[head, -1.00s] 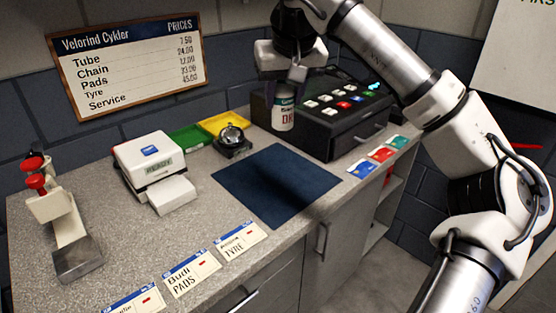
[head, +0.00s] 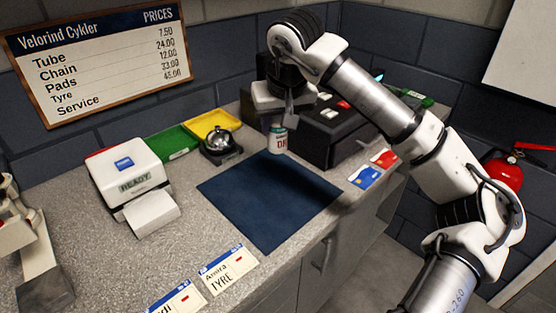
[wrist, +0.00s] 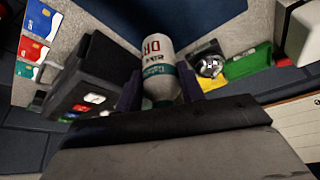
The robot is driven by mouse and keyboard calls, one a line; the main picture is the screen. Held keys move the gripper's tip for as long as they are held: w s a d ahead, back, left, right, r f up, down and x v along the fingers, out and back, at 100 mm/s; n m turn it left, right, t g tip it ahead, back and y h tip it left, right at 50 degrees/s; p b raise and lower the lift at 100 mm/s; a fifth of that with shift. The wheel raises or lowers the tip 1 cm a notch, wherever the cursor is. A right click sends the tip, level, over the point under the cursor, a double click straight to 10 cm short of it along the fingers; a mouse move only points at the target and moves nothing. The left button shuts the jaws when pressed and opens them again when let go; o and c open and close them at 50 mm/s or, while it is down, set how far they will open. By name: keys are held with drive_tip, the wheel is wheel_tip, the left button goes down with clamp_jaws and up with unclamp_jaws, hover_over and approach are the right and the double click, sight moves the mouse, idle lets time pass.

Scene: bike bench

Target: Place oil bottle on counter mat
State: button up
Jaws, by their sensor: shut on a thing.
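The oil bottle (head: 278,140) is a small white bottle with a teal band and dark red lettering. My gripper (head: 277,122) is shut on its upper part, and the bottle hangs roughly upright at the mat's far edge. The wrist view shows the bottle (wrist: 160,68) between my two dark fingers. The dark blue counter mat (head: 268,205) lies flat on the speckled grey counter, its surface bare. I cannot tell whether the bottle's base touches anything.
A black cash register (head: 325,135) stands close to the right of the bottle. A bell (head: 220,143) stands to its left, by green and yellow trays (head: 172,143).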

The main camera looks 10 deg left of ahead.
wheel_tip(320, 180, down, 10)
drive_tip(key=shift+f+p, duration=0.1)
drive_tip(key=shift+p, duration=0.65)
drive_tip(key=shift+f, duration=0.1)
drive_tip(key=o, duration=1)
drive_tip(key=shift+o, duration=0.2)
drive_tip(key=shift+r, duration=0.25)
drive_tip(key=b+v, duration=0.2)
drive_tip(key=v, duration=1)
drive_tip(key=shift+f, duration=0.1)
